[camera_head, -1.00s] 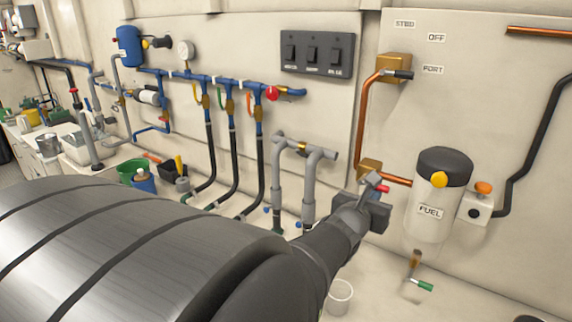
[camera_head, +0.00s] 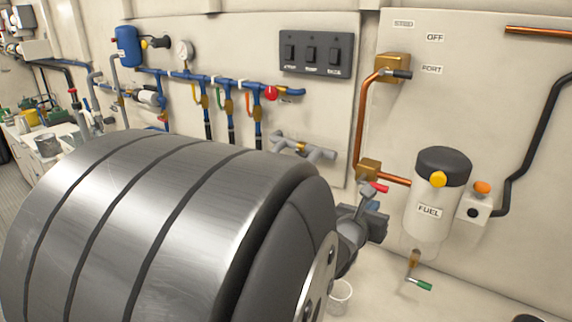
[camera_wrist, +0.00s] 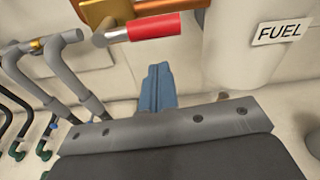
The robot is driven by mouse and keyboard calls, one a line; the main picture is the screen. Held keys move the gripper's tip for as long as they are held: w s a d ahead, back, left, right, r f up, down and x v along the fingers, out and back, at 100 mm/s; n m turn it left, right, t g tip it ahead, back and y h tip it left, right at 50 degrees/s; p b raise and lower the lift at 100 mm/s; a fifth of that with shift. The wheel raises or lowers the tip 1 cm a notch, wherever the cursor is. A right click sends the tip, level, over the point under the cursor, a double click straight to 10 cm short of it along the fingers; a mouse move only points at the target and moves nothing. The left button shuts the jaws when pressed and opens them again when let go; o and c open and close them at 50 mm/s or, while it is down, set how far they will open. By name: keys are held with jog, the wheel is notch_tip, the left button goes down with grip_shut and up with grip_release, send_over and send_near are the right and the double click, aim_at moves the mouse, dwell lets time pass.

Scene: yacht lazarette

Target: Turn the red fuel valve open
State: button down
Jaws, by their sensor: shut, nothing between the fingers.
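The fuel valve has a short red handle (camera_head: 380,188) on a grey lever, beside the lower brass block (camera_head: 369,169) and left of the white fuel filter. In the wrist view the red handle (camera_wrist: 155,26) lies nearly level across the top, in front of a copper pipe. My gripper (camera_head: 375,213) is just below the handle in the head view, partly hidden by my arm. In the wrist view its blue fingers (camera_wrist: 158,72) are together and empty, with their tips below the handle and a visible gap between.
The fuel filter (camera_head: 428,212) stands close on the right, with a green-handled drain (camera_head: 420,284) below it. Grey pipes (camera_wrist: 60,70) are on the left in the wrist view. A white cup (camera_head: 340,297) stands below my gripper.

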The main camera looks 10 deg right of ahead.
jog(key=f+v, duration=0.1)
jog(key=v, duration=0.8)
jog(key=shift+s+a+r, duration=0.3)
jog(key=shift+s+r, duration=0.05)
jog(key=shift+s, duration=0.05)
jog(key=shift+w, duration=0.1)
jog(key=w+d+r, duration=0.2)
jog(key=w+d, duration=0.4)
jog(key=shift+w+d+r, duration=0.2)
jog(key=shift+d+r, duration=0.05)
dwell(0.6)
